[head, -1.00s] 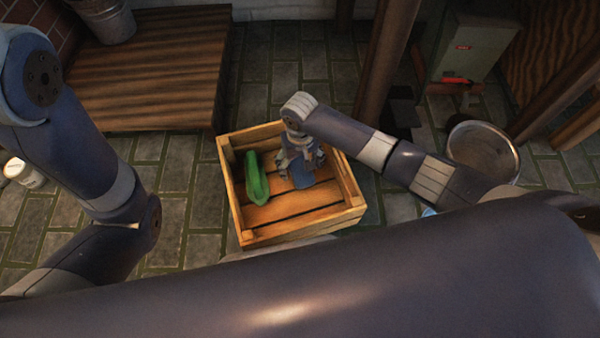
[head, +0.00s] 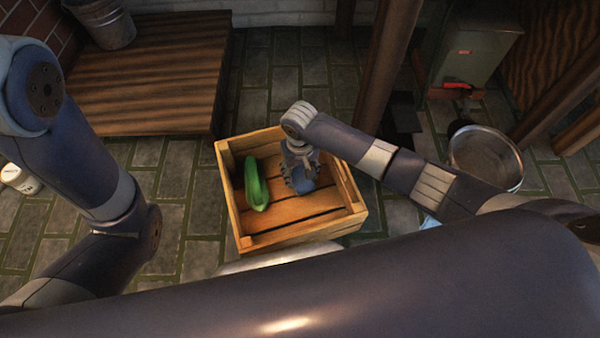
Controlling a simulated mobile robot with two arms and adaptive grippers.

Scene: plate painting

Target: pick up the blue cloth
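A wooden crate (head: 240,218) stands on the tiled floor in the middle of the head view. The blue cloth (head: 303,184) lies in its right half, mostly hidden by my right gripper. My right gripper (head: 302,179) reaches down into the crate, right at the blue cloth. Its fingers are small and dark here, and I cannot tell whether they are closed on the cloth. My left arm is at the left side, and its gripper is out of view.
A wooden platform (head: 150,85) with a metal bucket (head: 100,25) stands at the upper left. A metal basin (head: 487,158) and a wooden post (head: 383,60) are to the right. A white can (head: 18,178) is at the left edge. A light-blue thing (head: 430,222) is partly hidden by my body.

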